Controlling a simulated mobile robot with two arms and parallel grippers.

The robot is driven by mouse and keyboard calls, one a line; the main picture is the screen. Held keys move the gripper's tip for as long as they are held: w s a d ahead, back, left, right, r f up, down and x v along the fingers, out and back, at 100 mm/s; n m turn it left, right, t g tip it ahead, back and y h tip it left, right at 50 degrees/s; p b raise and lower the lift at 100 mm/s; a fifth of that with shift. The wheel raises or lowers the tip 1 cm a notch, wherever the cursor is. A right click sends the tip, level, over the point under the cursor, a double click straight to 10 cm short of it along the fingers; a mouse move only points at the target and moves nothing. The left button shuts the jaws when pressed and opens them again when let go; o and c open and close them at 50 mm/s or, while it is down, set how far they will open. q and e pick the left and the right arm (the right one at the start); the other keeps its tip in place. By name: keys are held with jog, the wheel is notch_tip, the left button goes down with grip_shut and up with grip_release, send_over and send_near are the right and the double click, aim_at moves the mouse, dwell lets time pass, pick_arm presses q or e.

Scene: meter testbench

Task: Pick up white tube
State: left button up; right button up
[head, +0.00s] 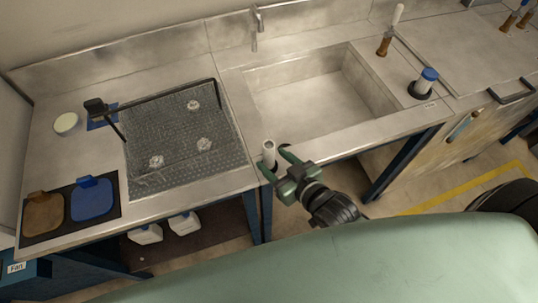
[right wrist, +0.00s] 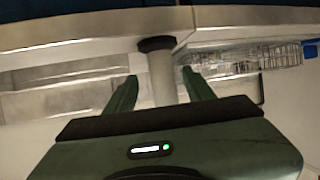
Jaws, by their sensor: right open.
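The white tube (head: 268,149) stands upright at the front edge of the steel counter, left of the sink's front corner. My right gripper (head: 274,157) is open, with its two green fingers at either side of the tube. In the right wrist view the white tube (right wrist: 163,78) shows between the spread fingers (right wrist: 160,86), with a gap on both sides, and has a dark ring (right wrist: 157,44) at its base end. I cannot tell how deep the tube sits between the fingers. My left gripper is not in view.
Left of the tube is a grey perforated panel (head: 185,160) with a black frame. The sink basin (head: 315,100) is to the right. A blue piece (head: 92,203) and a brown piece (head: 43,214) lie at front left.

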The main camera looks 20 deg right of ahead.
aim_at(264, 153)
jog(key=p+x, duration=0.1)
jog(key=x, duration=0.3)
jog(key=shift+w+a+r+p, duration=0.1)
jog(key=shift+w+a+p, duration=0.15)
jog(key=shift+p, duration=0.05)
jog(key=shift+w+a+f, duration=0.1)
jog(key=shift+w+f, duration=0.15)
jog(key=shift+w, duration=0.05)
grip_shut()
